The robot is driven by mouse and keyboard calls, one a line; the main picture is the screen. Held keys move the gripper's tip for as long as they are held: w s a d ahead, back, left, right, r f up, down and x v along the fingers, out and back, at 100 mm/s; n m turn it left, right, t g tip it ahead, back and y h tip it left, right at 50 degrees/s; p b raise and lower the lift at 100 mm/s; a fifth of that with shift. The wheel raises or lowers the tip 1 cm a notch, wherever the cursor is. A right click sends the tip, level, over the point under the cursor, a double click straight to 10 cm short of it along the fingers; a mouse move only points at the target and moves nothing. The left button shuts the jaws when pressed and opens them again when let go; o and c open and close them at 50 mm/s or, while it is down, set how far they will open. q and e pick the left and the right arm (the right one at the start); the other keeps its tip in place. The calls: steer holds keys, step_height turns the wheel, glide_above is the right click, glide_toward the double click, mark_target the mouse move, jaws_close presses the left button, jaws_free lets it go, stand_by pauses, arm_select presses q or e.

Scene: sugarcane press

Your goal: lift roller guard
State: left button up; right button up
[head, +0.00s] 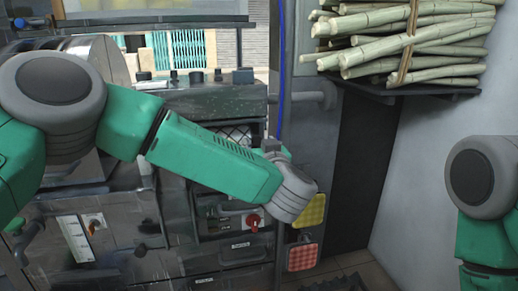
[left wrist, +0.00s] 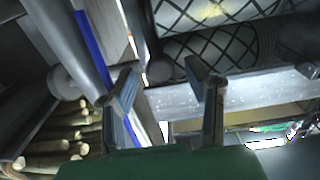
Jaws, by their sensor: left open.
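The mesh appears apart from the fingers. In the head view the left wrist hangs in front of the press's right side, and the fingers are mostly hidden. My right arm shows at the right edge, but its gripper is out of view.
The press's control panel has a red knob (head: 254,221). A yellow checked cloth (head: 312,210) and a red checked cloth (head: 302,257) hang beside it. Sugarcane bundles (head: 405,40) lie on a shelf at upper right. A blue cable (head: 281,70) runs vertically near the press.

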arm_select(q)
steer(key=shift+w+a, duration=0.3)
steer(key=shift+w, duration=0.2)
steer(key=shift+d, duration=0.1)
jaws_close()
steer(key=shift+s+d+r+g+h+p, duration=0.1)
steer(key=shift+s+r+g+h+p, duration=0.7)
steer(key=shift+p, duration=3.25)
steer(key=shift+w+d+r+g+y+p, duration=0.2)
steer(key=shift+g+p, duration=1.25)
steer(key=shift+p, duration=2.55)
steer(key=shift+s+d+r+g+h+p, duration=0.2)
steer(key=shift+r+g+h+p, duration=0.7)
steer(key=shift+p, duration=3.15)
steer(key=shift+s+a+f+g+y, duration=0.15)
steer(key=shift+f+g+y, duration=0.1)
steer(key=shift+g+y, duration=0.15)
